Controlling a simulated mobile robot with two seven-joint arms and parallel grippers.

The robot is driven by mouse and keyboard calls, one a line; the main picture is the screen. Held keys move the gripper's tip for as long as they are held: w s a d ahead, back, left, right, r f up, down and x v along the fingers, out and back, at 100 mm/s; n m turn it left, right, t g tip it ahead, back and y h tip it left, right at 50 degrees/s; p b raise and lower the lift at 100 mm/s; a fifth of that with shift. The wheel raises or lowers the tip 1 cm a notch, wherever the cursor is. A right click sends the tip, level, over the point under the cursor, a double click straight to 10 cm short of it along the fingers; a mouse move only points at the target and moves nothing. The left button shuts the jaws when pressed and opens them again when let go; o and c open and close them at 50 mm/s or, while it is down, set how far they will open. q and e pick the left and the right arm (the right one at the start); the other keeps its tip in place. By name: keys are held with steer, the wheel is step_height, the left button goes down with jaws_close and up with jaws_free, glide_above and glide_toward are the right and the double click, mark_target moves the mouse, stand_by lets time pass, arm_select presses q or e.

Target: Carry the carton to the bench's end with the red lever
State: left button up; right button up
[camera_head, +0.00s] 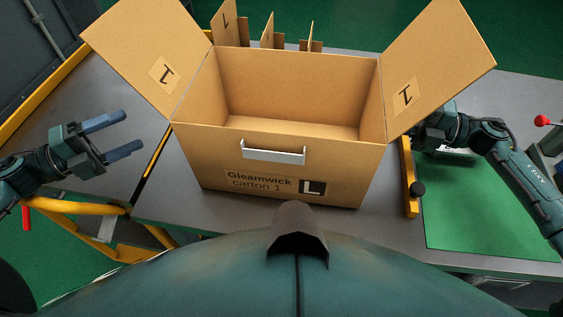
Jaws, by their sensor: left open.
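The open cardboard carton (215,155), marked "Gleamwick carton 1" and "L", stands upright on the grey bench (250,217). Its side flaps spread outward, a pale handle is on its front, and the visible inside looks empty. My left gripper (131,131) is open and empty, left of the carton and apart from it. My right gripper (433,133) is beside the carton's right side; the right flap hides its fingers, so contact is unclear. A red-knobbed lever (541,121) is at the far right. A red handle (26,217) hangs at the far left.
Several upright cardboard pieces (228,25) stand behind the carton. Yellow rails (75,205) edge the left side. Grey surface left of the carton is clear.

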steer(key=o, duration=0.8)
steer(key=v, duration=1.2)
